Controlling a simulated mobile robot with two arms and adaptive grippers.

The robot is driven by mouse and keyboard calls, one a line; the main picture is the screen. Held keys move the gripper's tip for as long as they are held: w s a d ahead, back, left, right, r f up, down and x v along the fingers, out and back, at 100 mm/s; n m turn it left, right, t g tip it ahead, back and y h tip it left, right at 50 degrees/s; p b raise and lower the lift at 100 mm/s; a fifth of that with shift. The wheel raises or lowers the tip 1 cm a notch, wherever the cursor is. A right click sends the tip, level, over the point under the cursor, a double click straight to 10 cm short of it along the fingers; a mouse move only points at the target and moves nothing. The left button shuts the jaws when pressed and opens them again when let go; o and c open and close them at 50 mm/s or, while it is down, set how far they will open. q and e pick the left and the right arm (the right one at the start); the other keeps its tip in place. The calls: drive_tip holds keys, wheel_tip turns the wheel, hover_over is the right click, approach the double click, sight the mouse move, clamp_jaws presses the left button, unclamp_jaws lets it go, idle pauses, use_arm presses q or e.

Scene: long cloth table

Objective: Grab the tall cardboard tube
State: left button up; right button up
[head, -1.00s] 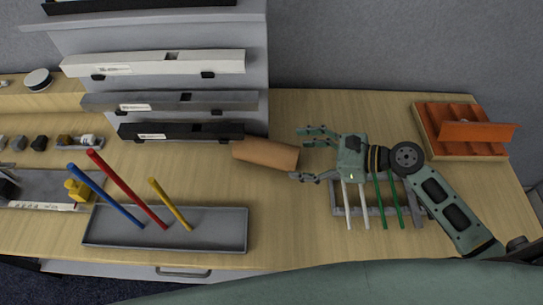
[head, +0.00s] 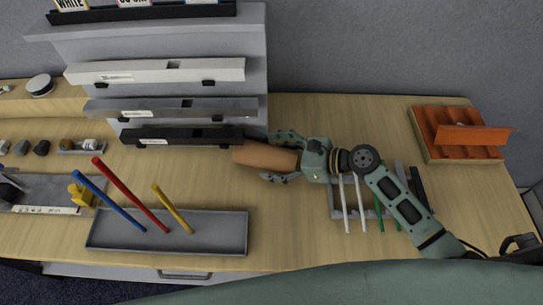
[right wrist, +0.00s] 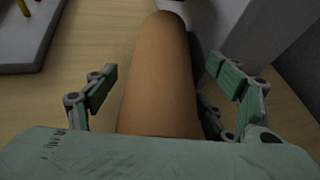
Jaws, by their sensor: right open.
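The tall cardboard tube (head: 258,155) is a plain brown cylinder on the wooden table, at the middle in the head view. Its left end is near the black rail. My right gripper (head: 280,156) is open around the tube's right part, one finger on each side. In the right wrist view the tube (right wrist: 160,75) runs up between the spread fingers of the gripper (right wrist: 165,95), with a visible gap on the left side. The tube's near end is hidden behind the gripper's palm. My left gripper does not show.
A black rail (head: 185,137) stands close behind the tube's left end. A grey tray (head: 170,243) with blue, red and yellow sticks is at the front left. A rack with white and green rods (head: 362,205) lies under my right arm. An orange sorter (head: 470,140) is at the right.

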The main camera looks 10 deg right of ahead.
drive_tip(key=c, duration=1.2)
drive_tip(key=shift+d, duration=0.1)
